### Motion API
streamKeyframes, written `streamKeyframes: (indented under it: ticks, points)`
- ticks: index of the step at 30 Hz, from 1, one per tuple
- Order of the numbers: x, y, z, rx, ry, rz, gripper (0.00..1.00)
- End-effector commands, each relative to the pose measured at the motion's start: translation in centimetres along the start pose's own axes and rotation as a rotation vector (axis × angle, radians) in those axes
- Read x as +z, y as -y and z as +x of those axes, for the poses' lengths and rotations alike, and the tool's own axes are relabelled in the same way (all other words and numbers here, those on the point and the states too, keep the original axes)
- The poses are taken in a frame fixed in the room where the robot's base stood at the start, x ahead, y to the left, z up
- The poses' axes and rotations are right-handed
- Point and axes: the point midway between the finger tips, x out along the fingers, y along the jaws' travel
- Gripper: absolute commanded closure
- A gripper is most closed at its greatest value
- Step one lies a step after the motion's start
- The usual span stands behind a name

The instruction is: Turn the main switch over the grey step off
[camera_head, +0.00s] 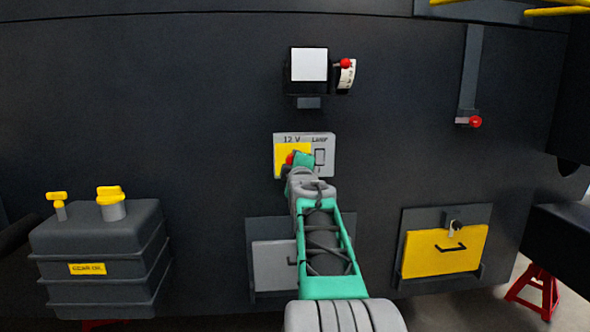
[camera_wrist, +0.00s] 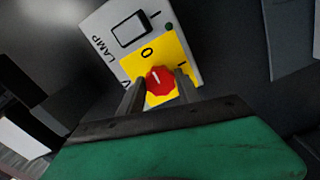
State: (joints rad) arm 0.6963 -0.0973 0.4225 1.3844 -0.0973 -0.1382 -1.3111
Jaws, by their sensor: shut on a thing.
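The main switch is a red knob (camera_wrist: 160,82) on a yellow plate (camera_wrist: 177,50) marked O and I, on a light grey box (camera_head: 325,141) labelled 12 V and LAMP. In the wrist view, my gripper (camera_wrist: 160,88) has one finger on each side of the knob and is shut on it. The knob's white mark points roughly toward the O. In the head view the knob (camera_head: 290,159) is partly hidden by my gripper (camera_head: 293,168). The grey step (camera_head: 273,263) is below the box, partly covered by my arm.
A rocker switch (camera_wrist: 129,30) sits beside the yellow plate. Above is a white-faced unit (camera_head: 309,64) with a red-tipped dial (camera_head: 346,74). A red-ended lever (camera_head: 474,121) and yellow step (camera_head: 445,251) are right. A dark tank (camera_head: 100,245) with yellow caps stands left.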

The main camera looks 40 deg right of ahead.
Motion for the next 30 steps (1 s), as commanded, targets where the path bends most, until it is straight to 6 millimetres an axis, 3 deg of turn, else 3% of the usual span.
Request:
streamKeyframes:
  ticks: [16, 17, 24, 30]
  points:
    - [0.04, 0.03, 0.01, -0.001, 0.001, -0.028, 1.0]
    - [0.04, 0.03, 0.01, -0.001, 0.001, -0.028, 0.58]
    - [0.02, 0.02, 0.0, 0.0, 0.0, -0.027, 0.38]
    - [0.01, 0.01, 0.0, 0.0, 0.0, -0.027, 0.38]
